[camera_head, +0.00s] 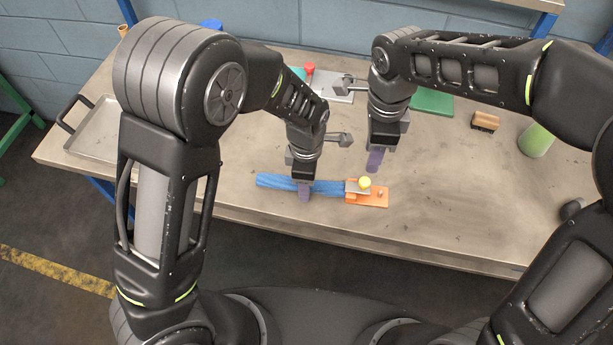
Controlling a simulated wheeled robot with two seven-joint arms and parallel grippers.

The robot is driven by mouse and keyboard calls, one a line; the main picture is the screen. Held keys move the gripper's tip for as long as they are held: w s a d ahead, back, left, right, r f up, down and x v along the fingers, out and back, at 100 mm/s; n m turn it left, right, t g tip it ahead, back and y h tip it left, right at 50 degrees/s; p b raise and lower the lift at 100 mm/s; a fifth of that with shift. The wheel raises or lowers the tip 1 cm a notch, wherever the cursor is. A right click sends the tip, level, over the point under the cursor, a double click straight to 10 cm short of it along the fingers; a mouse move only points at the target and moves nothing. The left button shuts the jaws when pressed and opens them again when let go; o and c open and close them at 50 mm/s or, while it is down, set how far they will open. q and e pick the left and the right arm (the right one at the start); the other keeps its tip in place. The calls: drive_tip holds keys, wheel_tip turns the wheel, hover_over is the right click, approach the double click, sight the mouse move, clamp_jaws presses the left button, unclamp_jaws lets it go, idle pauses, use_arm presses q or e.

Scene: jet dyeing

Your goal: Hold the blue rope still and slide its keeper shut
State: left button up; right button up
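The blue rope (271,181) lies left to right near the table's front edge, its right end at an orange base plate (378,198). The keeper, a small grey plate (353,186) with a yellow knob (365,182), sits on the left part of that base. My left gripper (304,192) is down on the rope and looks shut on it; its far finger is hidden. My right gripper (375,161) hangs just behind the knob, apart from it, with nothing visible in it. Its fingers overlap in this view, so their opening cannot be told.
Behind my arms are a grey plate (338,91), a red knob (310,68) and a green block (432,102). A wooden-topped brush (485,121) and a green cylinder (536,141) stand at right. An empty metal tray (101,139) is at left.

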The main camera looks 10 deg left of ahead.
use_arm(q)
drive_tip(key=shift+c, duration=0.2)
clamp_jaws()
idle(0.3)
use_arm(e)
drive_tip(key=shift+c, duration=0.3)
